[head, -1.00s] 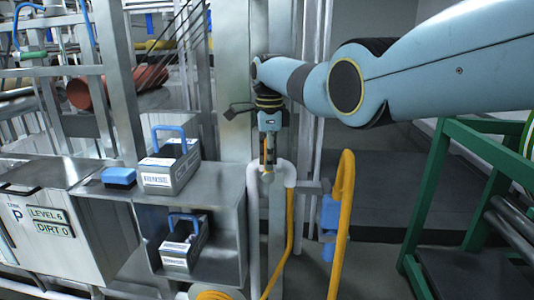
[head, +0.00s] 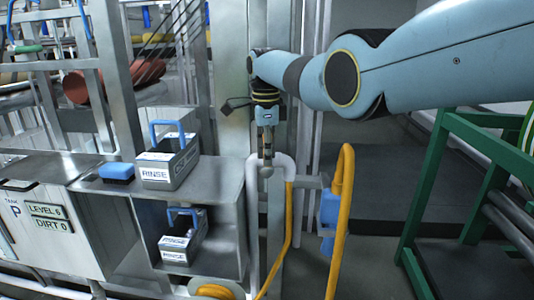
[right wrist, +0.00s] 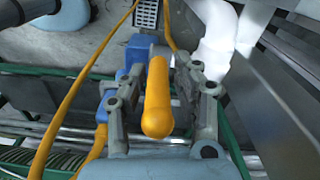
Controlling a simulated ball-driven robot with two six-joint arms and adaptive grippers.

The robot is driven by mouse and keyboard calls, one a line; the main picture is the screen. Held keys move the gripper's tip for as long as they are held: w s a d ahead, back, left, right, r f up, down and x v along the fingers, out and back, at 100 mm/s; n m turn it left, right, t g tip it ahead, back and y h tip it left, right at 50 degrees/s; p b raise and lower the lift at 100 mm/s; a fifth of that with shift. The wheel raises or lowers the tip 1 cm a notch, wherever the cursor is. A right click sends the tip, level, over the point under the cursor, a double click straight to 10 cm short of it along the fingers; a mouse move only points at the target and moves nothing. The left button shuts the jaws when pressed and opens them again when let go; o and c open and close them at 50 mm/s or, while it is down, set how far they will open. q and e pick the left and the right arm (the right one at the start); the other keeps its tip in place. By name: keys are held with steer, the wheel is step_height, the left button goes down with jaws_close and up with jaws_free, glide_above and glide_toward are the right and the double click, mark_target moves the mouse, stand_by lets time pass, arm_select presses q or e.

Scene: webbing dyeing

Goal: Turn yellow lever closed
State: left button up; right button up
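The yellow lever (right wrist: 157,100) shows in the right wrist view as a thick rounded handle, its end towards the camera. My right gripper (right wrist: 158,76) has one finger on each side of it. The fingers stand apart, with a narrow gap visible beside the handle, so it looks open around the lever rather than shut on it. In the head view my right gripper (head: 267,148) points down just above a grey fitting by the white bent pipe (head: 283,166); I cannot make out the lever clearly there. My left gripper is not in view.
A yellow hose (head: 340,225) and a blue part (head: 328,208) hang right of the pipe. A metal shelf (head: 215,190) with labelled grey boxes stands left, with a blue brush (head: 116,172) on top. A green frame (head: 428,195) stands right, with open floor between.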

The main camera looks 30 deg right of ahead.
step_height(320, 180, up, 12)
stand_by(0.5)
steer(key=shift+a, duration=0.1)
